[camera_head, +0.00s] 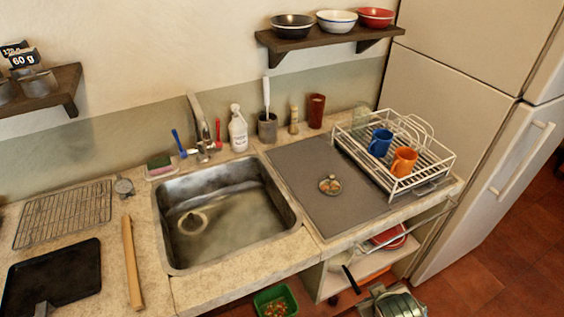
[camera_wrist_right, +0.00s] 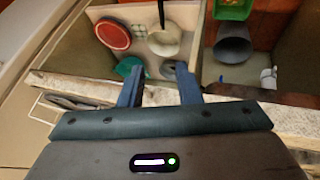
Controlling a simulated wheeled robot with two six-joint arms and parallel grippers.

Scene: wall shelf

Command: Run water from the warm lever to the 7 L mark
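The tap (camera_head: 202,130) stands behind the steel sink (camera_head: 170,248). A red lever (camera_head: 218,130) is on its right side and a blue lever (camera_head: 179,143) on its left; I take red as the warm one. Both look raised and tilted. I cannot make out a stream from the spout. The basin floor looks murky and wavy around the round drain; I cannot tell how deep any water is. No litre mark is readable. In the wrist view my right gripper (camera_wrist_right: 153,74) is open and empty, fingers apart, near the counter edge. My left gripper is not in view.
A white soap bottle (camera_head: 238,131) and a brush holder (camera_head: 267,127) stand right of the tap. A sponge dish (camera_head: 160,170) sits left. A dish rack (camera_head: 447,158) is at the right. A green bin (camera_head: 276,303) is below the counter. Open space lies above the sink.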

